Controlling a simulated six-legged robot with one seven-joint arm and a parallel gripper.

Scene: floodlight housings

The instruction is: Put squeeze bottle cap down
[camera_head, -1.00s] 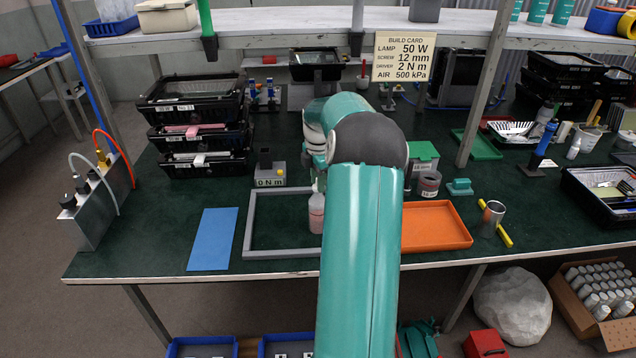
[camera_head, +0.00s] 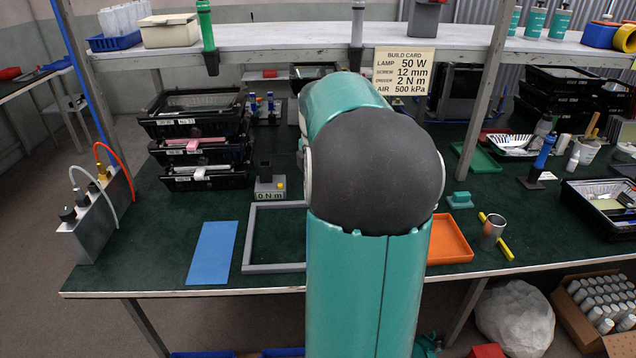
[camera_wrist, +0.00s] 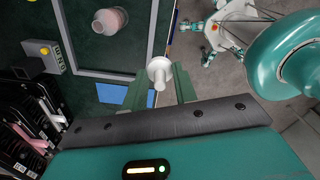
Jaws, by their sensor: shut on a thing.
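The squeeze bottle cap (camera_wrist: 159,68) is white, with a round flange and a narrow nozzle. In the wrist view it sits between the two green fingers of my gripper (camera_wrist: 160,82), which is shut on it. In the head view my arm hides the gripper, the cap and the bottle.
A blue mat (camera_head: 213,252) lies left of the grey frame, with clear bench around it. An orange tray (camera_head: 448,240) is to the right, partly behind my arm. A "0 N m" block (camera_head: 270,186) stands behind the frame. Stacked black bins (camera_head: 203,140) are at back left.

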